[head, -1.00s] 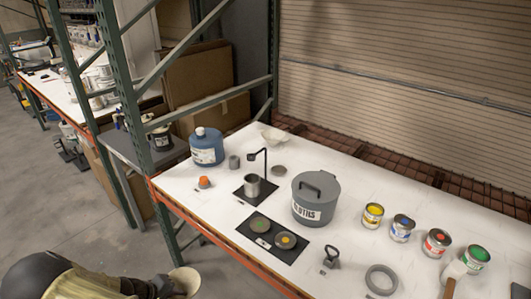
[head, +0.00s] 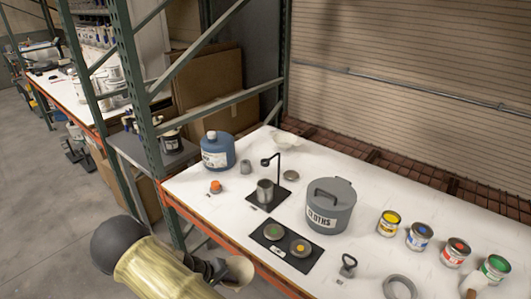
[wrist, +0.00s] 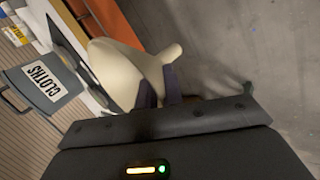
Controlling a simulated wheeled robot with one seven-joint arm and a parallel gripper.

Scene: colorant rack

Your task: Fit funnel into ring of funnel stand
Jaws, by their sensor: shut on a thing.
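My gripper (head: 215,274) is shut on a cream funnel (head: 238,271), in front of the table's front edge at the lower middle of the head view. In the wrist view the funnel (wrist: 118,68) sits between the dark fingers (wrist: 160,88), its wide cone to the left and its narrow spout pointing right. The funnel stand (head: 279,180) is on the table, a black base and post with a small ring (head: 268,161) on an arm at its top. A metal cup (head: 265,190) stands on the base, beneath the ring. The funnel is well apart from the stand.
A grey CLOTHS bin (head: 330,206) stands right of the stand, and a blue jug (head: 217,151) to its left. A black mat (head: 286,245) with two round lids lies nearer the front edge. A green rack post (head: 150,140) rises at the table's left end.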

